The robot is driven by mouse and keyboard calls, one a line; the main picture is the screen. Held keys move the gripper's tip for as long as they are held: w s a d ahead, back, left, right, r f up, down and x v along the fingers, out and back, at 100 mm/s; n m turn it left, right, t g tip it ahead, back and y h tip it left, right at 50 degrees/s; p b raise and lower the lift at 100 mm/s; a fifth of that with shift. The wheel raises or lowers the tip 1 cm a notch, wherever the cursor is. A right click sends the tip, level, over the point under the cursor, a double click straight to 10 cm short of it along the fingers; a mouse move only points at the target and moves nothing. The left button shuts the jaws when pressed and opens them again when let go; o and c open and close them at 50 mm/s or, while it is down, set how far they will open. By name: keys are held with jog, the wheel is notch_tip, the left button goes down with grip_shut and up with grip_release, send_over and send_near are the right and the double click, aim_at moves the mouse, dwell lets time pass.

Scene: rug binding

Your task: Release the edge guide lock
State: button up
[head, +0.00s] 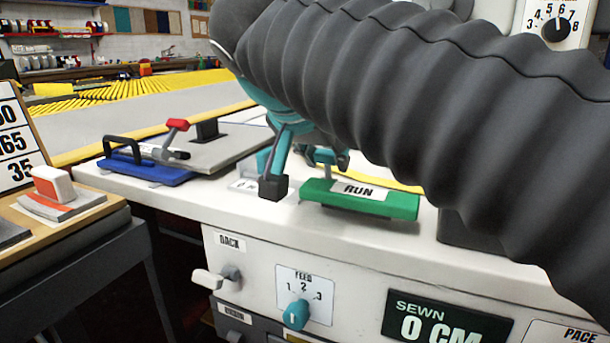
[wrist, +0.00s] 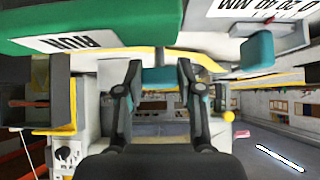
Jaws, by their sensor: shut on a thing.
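A white plate with a millimetre scale (wrist: 265,8) and a teal block (wrist: 258,48) show to one side in the wrist view. The scale label (head: 243,185) is partly visible in the head view.
The green RUN plate (head: 398,204) is close on the right; it also shows in the wrist view (wrist: 100,17). A red-tipped lever (head: 178,125) and blue base (head: 150,170) stand left. The FEED knob (head: 296,314) and BACK lever (head: 208,279) are on the front panel.

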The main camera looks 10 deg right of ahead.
jog(key=shift+s+a+f+t+h+b, duration=0.15)
jog(key=shift+s+a+t+h+b, duration=0.1)
jog(key=shift+t+h, duration=0.25)
jog(key=shift+s+a+f+t+h+b, duration=0.2)
jog(key=shift+s+t+h, duration=0.1)
jog(key=shift+t, duration=0.4)
jog(key=o, duration=1.2)
jog(key=shift+c, duration=0.2)
jog(key=v, duration=1.2)
jog(key=shift+f, duration=0.1)
